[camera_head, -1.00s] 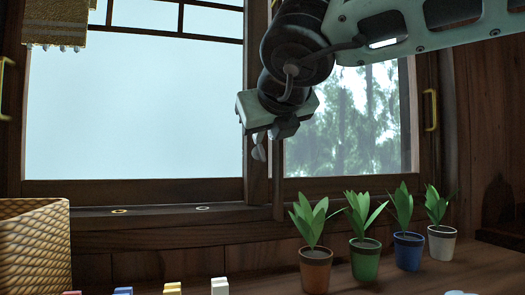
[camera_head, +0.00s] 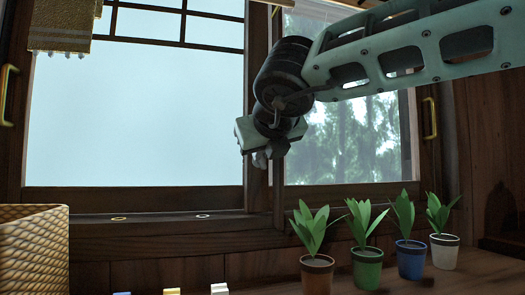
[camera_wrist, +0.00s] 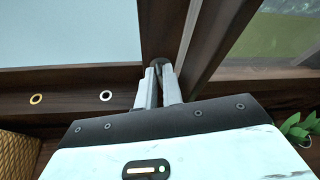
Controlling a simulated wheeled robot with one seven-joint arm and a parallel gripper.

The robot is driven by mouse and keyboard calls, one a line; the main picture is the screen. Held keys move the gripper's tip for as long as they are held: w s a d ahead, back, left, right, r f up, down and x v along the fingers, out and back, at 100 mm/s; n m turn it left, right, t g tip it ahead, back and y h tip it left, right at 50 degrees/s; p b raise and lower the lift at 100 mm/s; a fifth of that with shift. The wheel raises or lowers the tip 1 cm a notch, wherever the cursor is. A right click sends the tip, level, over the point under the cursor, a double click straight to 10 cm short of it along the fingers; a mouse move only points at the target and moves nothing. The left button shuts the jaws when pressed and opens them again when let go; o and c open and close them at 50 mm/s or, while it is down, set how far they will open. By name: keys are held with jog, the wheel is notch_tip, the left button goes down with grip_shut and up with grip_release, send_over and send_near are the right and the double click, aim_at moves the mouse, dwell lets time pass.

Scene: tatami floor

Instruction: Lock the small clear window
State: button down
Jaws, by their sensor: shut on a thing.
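The window has two wooden-framed panes. The smaller clear pane (camera_head: 345,140), with trees showing through it, is on the right. The larger pale, hazy pane (camera_head: 140,120) is on the left. Their upright frames meet at the middle post (camera_head: 257,90). My gripper (camera_head: 261,159) is at the lower part of this post in the head view. In the wrist view, my gripper (camera_wrist: 164,78) has its fingers close together, shut on a small dark round piece (camera_wrist: 164,64) at the post. The fingers and their shadow partly hide this piece.
Several potted plants, among them an orange pot (camera_head: 317,275), stand on the counter below the clear pane. A woven basket (camera_head: 35,250) is at left. Two rings (camera_head: 119,219) (camera_head: 203,216) are on the sill. Gold handles (camera_head: 7,95) (camera_head: 430,118) are on the outer frames.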

jog(key=shift+a, duration=0.1)
jog(key=shift+s+a+f+n+t+h+p, duration=0.1)
jog(key=shift+a+f+n+t+h+p, duration=0.2)
jog(key=shift+n+t+h+p, duration=1.15)
jog(key=shift+s+a+f+n+t+y+p, duration=0.15)
jog(key=shift+f+n+p, duration=0.35)
jog(key=shift+n, duration=1.9)
jog(key=shift+a+f+n+t+h+p, duration=0.25)
jog(key=shift+n+t+h+p, duration=0.7)
jog(key=shift+n, duration=1)
jog(key=shift+g, duration=0.25)
jog(key=c, duration=1.8)
grip_release()
